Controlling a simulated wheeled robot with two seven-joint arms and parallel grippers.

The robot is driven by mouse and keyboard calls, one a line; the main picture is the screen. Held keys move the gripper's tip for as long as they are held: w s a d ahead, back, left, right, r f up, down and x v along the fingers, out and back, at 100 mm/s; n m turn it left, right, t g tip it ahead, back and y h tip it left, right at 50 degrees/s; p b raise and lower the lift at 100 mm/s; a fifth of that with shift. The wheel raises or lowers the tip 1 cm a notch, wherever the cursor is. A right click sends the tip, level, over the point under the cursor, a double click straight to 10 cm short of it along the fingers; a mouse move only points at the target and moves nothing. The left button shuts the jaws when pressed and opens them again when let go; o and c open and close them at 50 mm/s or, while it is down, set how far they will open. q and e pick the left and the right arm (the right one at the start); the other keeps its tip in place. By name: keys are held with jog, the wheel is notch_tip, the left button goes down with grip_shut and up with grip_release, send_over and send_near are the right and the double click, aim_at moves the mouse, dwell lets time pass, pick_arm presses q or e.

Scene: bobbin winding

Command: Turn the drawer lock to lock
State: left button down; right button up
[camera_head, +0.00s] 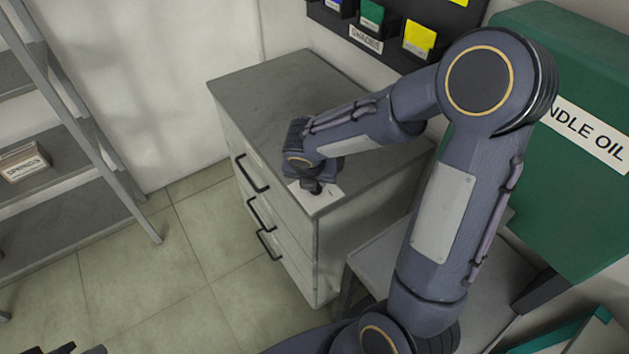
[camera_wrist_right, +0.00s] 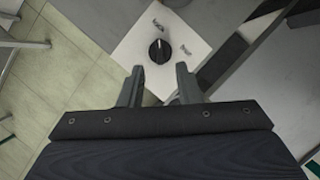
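The drawer lock is a black round knob (camera_wrist_right: 160,50) with a white pointer line, on a white plate (camera_wrist_right: 135,50) with two small labels. In the right wrist view the line points up, roughly toward the upper label; the lettering is too small to read surely. In the head view the plate (camera_head: 326,201) lies on the cabinet top's front corner, partly hidden by my right gripper (camera_head: 314,188). In the wrist view my right gripper (camera_wrist_right: 158,84) is open and empty, its fingertips just short of the knob. Dark parts at the head view's bottom left may be my left gripper (camera_head: 75,350), mostly cut off.
The grey cabinet (camera_head: 262,95) has several drawers with black handles. A green "…NDLE OIL" container (camera_head: 560,190) stands at the right. A shelf (camera_head: 60,160) with a labelled box (camera_head: 24,162) is at the left. Bins (camera_head: 372,18) hang on the wall behind. Floor before the cabinet is clear.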

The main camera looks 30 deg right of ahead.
jog(key=v, duration=0.3)
jog(key=shift+s+r, duration=0.1)
jog(key=shift+r, duration=0.25)
jog(key=s+a+r+m+t+y, duration=0.1)
jog(key=s+a+r+m+y, duration=0.1)
jog(key=s+m, duration=0.7)
jog(key=s+a+r+m+t+y, duration=0.1)
jog(key=s+a+r+m+y, duration=0.2)
jog(key=s+m, duration=0.7)
jog(key=shift+s+r+m+y, duration=0.2)
jog(key=shift+r+m+y, duration=0.85)
jog(key=shift+m, duration=4.35)
jog(key=shift+r, duration=0.15)
